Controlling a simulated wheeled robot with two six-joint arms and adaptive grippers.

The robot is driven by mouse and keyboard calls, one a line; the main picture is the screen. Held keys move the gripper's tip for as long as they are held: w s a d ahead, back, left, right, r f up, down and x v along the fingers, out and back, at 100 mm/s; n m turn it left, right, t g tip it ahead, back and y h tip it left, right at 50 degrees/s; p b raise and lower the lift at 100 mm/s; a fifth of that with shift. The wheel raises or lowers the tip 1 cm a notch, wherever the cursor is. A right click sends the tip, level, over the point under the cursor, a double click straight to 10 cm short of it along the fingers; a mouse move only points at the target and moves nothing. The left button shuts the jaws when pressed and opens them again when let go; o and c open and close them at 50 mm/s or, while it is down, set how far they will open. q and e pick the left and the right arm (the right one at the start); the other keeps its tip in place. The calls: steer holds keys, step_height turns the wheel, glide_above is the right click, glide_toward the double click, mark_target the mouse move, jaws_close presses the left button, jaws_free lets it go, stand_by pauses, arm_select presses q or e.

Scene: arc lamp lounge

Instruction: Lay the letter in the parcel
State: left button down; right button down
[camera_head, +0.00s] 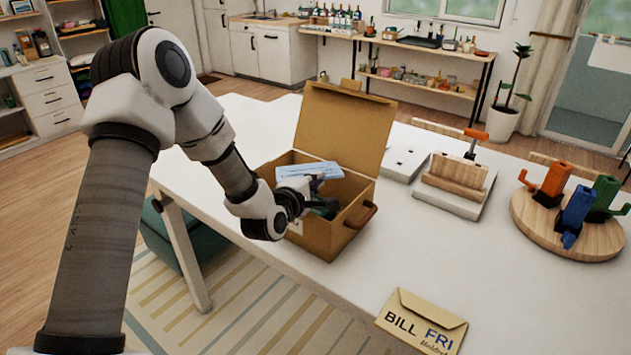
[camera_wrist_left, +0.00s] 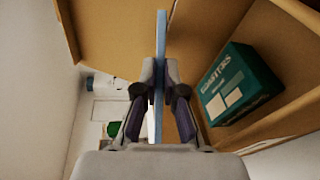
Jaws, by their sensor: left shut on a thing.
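The parcel (camera_head: 345,239) is an open cardboard box on the white table, its lid standing up at the back. My left gripper (camera_head: 313,183) is at the box opening, shut on a flat, pale blue letter (camera_head: 308,171). In the left wrist view the letter (camera_wrist_left: 160,70) shows edge-on between the fingers (camera_wrist_left: 158,105). It is at the opening of the parcel; I cannot tell whether it touches the box. A dark green box (camera_wrist_left: 237,85) lies inside the parcel, mostly hidden behind my gripper in the head view. My right gripper is not in view.
A brown envelope (camera_head: 421,322) marked BILL FRI lies at the table's front edge. The table's front middle is clear.

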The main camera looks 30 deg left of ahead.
arm_select(q)
steer(key=c, duration=1.3)
jaws_free()
steer(key=shift+o, duration=0.2)
steer(key=shift+r, duration=0.15)
steer(key=s+d+r+p, duration=0.1)
steer(key=s+r+p, duration=0.15)
steer(key=s, duration=0.95)
steer(key=s+d+f+m+g+h, duration=0.1)
steer(key=s+d+f+m+g, duration=0.15)
steer(key=f, duration=0.35)
steer(key=s+d+f+m+g+b, duration=0.1)
steer(key=s+d+f+m+g, duration=0.2)
steer(key=f, duration=0.4)
steer(key=s+d+f+m+g+h, duration=0.1)
steer(key=s+f+m+g, duration=0.1)
steer(key=f+m, duration=0.35)
steer(key=s+d+f+m+g, duration=0.2)
steer(key=s+f+m+g, duration=0.2)
steer(key=s+f, duration=0.3)
steer(key=s+d+f+m+g, duration=0.2)
steer(key=s+f+m+g, duration=0.2)
steer(key=s+f, duration=0.3)
steer(key=s+m, duration=0.1)
steer(key=s, duration=0.3)
steer(key=shift+s+d+f+m+y, duration=0.25)
steer(key=shift+s+f+m+y, duration=0.05)
steer(key=shift+f, duration=0.05)
